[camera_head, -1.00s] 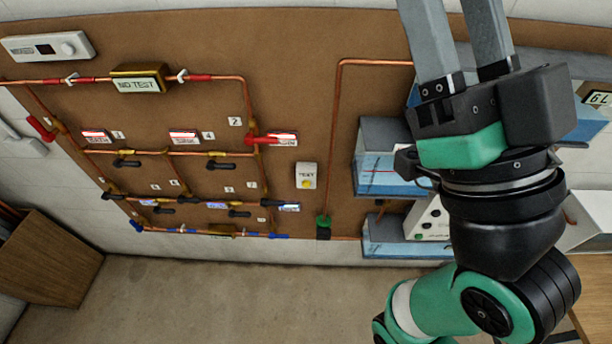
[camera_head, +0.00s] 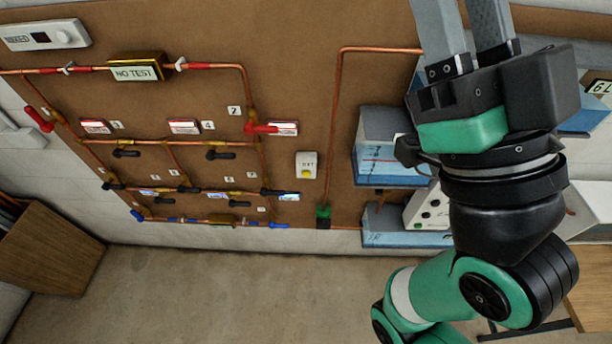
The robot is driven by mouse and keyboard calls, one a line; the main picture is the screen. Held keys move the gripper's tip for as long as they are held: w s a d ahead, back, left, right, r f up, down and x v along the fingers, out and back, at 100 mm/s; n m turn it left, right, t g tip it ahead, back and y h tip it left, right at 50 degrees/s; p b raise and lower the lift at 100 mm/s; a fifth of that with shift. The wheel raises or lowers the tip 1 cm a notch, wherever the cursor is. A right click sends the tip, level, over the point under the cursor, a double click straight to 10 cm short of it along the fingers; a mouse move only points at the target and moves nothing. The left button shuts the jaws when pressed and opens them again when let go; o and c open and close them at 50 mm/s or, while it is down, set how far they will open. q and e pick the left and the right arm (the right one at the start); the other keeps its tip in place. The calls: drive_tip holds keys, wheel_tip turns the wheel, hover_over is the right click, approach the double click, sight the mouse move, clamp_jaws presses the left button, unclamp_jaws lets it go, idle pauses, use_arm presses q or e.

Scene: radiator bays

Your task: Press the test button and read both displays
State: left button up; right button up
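The test box (camera_head: 307,160) is a small white box with dark lettering and a round yellow button (camera_head: 306,174), on the brown board right of the pipe grid. A brass-framed display (camera_head: 135,73) on the upper pipe at left reads "NO TEST". A second panel (camera_head: 600,87) at the right edge shows letters like "GL", cut off by the frame. My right gripper (camera_head: 465,25) is at upper right, to the right of the test box and apart from it. Its grey fingers point up and their tips are out of frame. My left gripper is not in view.
Copper pipes with red, black and blue valve handles and several labels cover the board's left. A white controller (camera_head: 43,35) is at top left. Blue-and-grey boxes (camera_head: 385,160) stand behind my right arm. A wooden crate (camera_head: 52,240) is at lower left. The floor is clear.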

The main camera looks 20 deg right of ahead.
clamp_jaws()
idle(1.4)
